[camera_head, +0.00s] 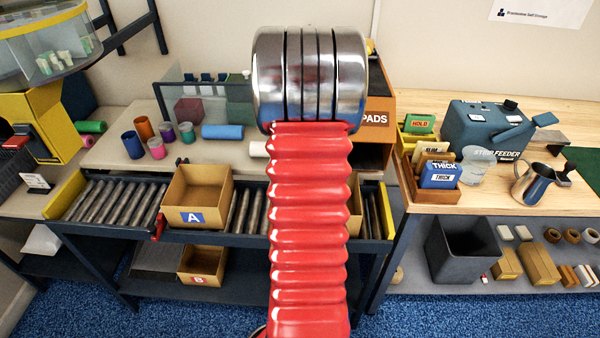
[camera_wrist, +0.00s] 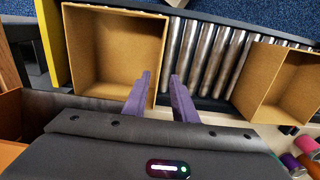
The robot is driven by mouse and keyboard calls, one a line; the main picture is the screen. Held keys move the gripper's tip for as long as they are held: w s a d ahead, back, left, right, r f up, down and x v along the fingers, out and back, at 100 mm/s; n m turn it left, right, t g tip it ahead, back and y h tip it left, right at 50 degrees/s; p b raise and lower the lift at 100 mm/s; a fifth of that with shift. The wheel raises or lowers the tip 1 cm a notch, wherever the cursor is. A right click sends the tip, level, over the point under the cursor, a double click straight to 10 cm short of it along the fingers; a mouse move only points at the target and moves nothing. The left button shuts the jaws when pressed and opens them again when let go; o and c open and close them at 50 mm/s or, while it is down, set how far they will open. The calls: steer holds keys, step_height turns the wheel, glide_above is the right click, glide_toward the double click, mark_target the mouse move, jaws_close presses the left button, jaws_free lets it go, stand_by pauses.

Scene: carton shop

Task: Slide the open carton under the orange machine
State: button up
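Two open, empty brown cartons stand on the roller conveyor. One carton (camera_head: 200,218) has a blue "A" label and sits left of my arm. The other carton (camera_head: 354,208) is mostly hidden behind my red arm, in front of the orange machine (camera_head: 378,132) marked PADS. In the wrist view this second carton (camera_wrist: 112,22) is at left, beside a yellow end bar, with part of the orange machine (camera_wrist: 12,108) below it. My gripper (camera_wrist: 160,78) is open; its purple fingers appear either side of that carton's right wall. Contact cannot be told. The head view hides the gripper.
Bare rollers (camera_wrist: 205,55) lie between the cartons. A carton marked B (camera_head: 203,262) is on the lower shelf. Cups and rolls (camera_head: 157,148) stand on the bench behind. The right bench (camera_head: 480,195) holds a blue strip feeder (camera_head: 485,128) and a metal jug (camera_head: 535,184).

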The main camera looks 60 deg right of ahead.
steer(key=shift+s+d+f, duration=0.1)
steer(key=shift+f, duration=0.05)
step_height(320, 180, down, 14)
steer(key=shift+r, duration=0.15)
stand_by(0.9)
steer(key=shift+c, duration=0.6)
jaws_close()
